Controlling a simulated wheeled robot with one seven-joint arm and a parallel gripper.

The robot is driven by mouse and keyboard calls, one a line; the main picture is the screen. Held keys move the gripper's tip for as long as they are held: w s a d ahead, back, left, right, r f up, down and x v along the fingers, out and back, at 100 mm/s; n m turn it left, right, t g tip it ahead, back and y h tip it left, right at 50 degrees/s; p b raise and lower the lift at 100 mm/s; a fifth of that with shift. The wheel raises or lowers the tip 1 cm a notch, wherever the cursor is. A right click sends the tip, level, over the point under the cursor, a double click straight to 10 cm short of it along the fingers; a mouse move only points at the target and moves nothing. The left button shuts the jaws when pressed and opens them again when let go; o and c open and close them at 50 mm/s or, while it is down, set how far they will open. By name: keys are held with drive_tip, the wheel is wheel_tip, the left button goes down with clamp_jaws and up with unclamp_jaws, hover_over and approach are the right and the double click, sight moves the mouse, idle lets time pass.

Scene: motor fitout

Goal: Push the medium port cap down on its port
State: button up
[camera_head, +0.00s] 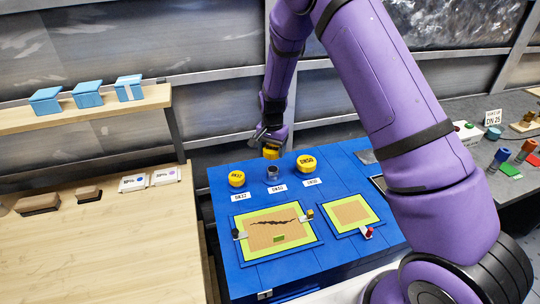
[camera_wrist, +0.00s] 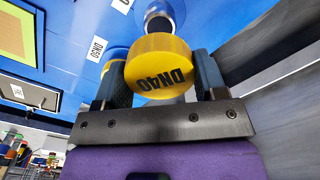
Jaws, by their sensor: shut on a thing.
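The medium port cap (camera_head: 271,154) is yellow, and in the wrist view its marking reads DN40 (camera_wrist: 160,68). My gripper (camera_head: 270,141) is shut on it, with one finger on each side in the wrist view. The cap is held above the middle port (camera_head: 273,173), a grey stub on the blue bench. The port's dark round opening also shows in the wrist view (camera_wrist: 159,22), just beyond the cap. A gap shows between cap and port in the head view. The port has no cap on it.
Yellow caps sit on the left port (camera_head: 237,179) and the right port (camera_head: 307,163), close to either side. White labels lie in front of the ports. Framed panels (camera_head: 277,229) fill the blue bench (camera_head: 233,268) nearer me. A wooden table (camera_head: 90,245) stands at left.

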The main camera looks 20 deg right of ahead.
sight(273, 169)
drive_tip(key=shift+w+d, duration=0.15)
drive_tip(key=shift+d, duration=0.05)
drive_tip(key=shift+f, duration=2.45)
drive_tip(key=shift+f, duration=0.1)
drive_tip(key=shift+f, duration=1)
drive_tip(key=shift+f, duration=1.1)
idle(1.2)
drive_tip(key=o, duration=1)
